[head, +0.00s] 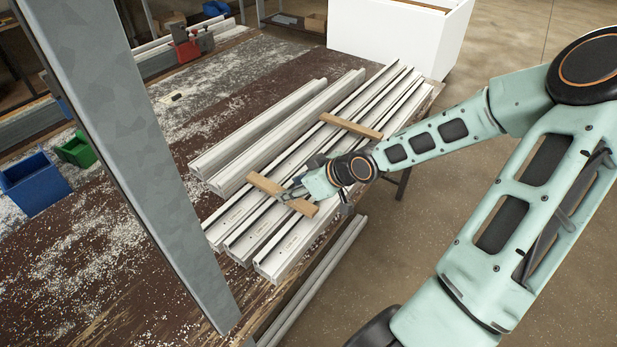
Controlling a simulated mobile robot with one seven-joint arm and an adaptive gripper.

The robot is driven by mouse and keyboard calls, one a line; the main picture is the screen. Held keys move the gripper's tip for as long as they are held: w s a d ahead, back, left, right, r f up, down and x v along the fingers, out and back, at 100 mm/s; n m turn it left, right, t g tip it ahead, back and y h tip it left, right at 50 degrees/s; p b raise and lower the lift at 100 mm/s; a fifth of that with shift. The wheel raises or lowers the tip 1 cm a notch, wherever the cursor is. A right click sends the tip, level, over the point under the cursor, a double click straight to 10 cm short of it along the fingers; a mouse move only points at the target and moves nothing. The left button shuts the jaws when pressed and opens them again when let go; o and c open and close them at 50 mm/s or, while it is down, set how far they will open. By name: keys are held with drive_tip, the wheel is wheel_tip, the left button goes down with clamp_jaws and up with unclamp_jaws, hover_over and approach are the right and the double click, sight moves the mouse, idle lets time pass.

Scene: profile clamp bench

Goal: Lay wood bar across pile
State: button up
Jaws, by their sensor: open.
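One wood bar (264,184) lies across the pile of white profiles (262,222), toward its near end, roughly level. My gripper (285,196) is at the middle of this bar, with its fingers open close to the wood. Whether the fingers touch the bar is too small to tell, and the gripper hides part of the bar's middle. A second wood bar (351,126) lies across the same pile farther back, roughly parallel to the first and apart from my gripper.
Two more white profiles (262,120) lie left of the pile on the bench (95,275). A grey metal post (130,150) stands at front left. Blue (35,183) and green (76,149) bins sit at left. A white box (400,37) stands behind. Floor is open at right.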

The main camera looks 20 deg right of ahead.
drive_tip(key=p+v, duration=0.3)
drive_tip(key=v, duration=0.5)
idle(0.4)
